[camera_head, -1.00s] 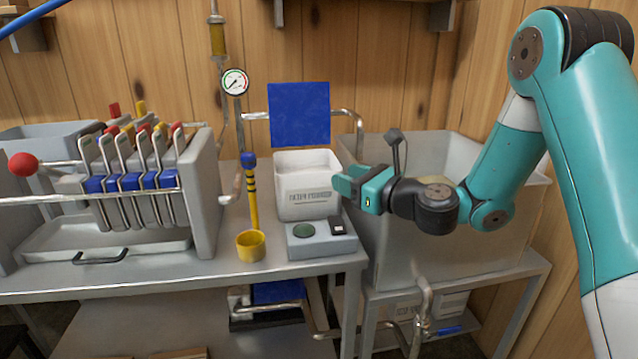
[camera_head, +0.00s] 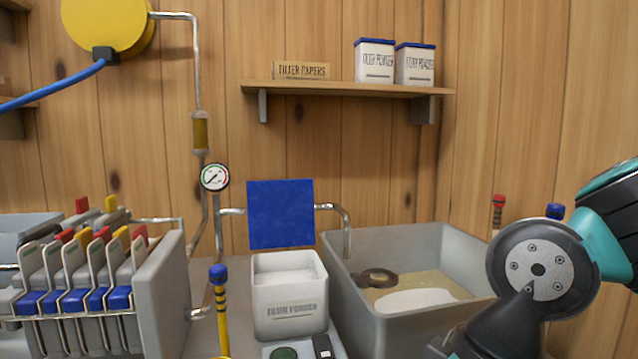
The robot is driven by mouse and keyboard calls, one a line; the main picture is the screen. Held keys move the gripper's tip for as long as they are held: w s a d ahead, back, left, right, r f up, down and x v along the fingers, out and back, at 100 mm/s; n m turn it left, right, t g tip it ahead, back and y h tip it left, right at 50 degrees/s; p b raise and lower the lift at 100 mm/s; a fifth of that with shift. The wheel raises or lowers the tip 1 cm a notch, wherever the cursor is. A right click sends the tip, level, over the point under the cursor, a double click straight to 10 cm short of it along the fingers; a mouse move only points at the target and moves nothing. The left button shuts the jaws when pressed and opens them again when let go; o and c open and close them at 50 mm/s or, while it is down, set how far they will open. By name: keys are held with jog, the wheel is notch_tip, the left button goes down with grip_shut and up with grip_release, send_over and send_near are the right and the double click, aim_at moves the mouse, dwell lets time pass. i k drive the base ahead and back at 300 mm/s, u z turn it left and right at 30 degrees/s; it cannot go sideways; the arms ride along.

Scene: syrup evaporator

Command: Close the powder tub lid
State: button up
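The powder tub (camera_head: 290,307) is a white square tub with a printed label, standing on the bench in the middle of the head view. White powder (camera_head: 288,276) shows inside it. Its blue lid (camera_head: 280,214) stands upright behind the tub's back rim, so the tub is open. My arm is at the lower right of the view, right of the tub. My gripper is not visible in this frame; only arm links show there.
A grey sink-like basin (camera_head: 405,330) stands right of the tub, holding tan liquid and a white scoop-like shape. A yellow, blue-topped rod (camera_head: 220,300) stands left of the tub. A filter press (camera_head: 160,300) is further left. A pipe and gauge (camera_head: 215,177) rise behind.

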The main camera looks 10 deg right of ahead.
aim_at(281, 213)
jog(key=z, duration=0.2)
jog(key=i, duration=1)
jog(key=u, duration=0.65)
